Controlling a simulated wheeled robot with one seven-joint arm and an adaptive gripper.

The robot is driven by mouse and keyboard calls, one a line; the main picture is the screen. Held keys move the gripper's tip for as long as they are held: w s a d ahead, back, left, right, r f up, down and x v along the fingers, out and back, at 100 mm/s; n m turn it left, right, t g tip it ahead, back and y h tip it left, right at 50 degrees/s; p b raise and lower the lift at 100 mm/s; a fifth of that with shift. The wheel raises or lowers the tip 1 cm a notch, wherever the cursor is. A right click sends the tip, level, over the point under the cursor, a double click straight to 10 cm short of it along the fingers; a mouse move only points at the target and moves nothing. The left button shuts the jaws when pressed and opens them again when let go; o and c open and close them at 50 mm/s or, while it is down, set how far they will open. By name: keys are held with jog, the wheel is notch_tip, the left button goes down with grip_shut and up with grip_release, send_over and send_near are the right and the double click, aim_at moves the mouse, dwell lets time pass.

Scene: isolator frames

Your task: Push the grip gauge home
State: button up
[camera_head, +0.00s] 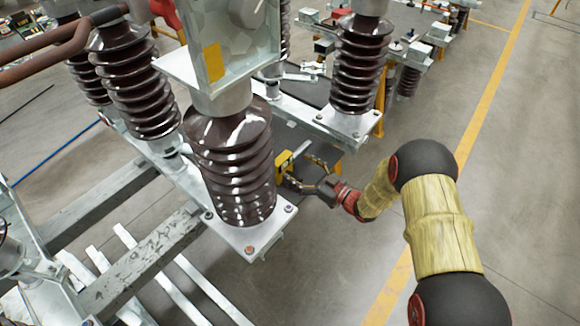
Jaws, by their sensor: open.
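A small yellow block (284,163) with a dark mark shows just right of the front brown insulator, partly hidden behind it. It may be the grip gauge, but it is too small to be sure. My gripper (301,171) is open, with its two fingers spread toward the block from the right. The fingertips are close to the block; I cannot tell whether they touch it. Nothing shows held between the fingers.
The front brown ribbed insulator (230,160) stands on a galvanised frame (262,228) left of my gripper. Another insulator (362,65) stands behind. Steel beams (150,262) cross the lower left. Open concrete floor with a yellow line (480,125) lies to the right.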

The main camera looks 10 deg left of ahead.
aim_at(286, 162)
jog(key=b+x, duration=0.2)
jog(key=x, duration=0.4)
jog(key=shift+s+a+f, duration=0.1)
jog(key=shift+a+f, duration=0.05)
jog(key=shift+a, duration=0.15)
jog(key=shift+c, duration=1.1)
jog(key=c, duration=1.9)
jog(key=shift+c, duration=0.3)
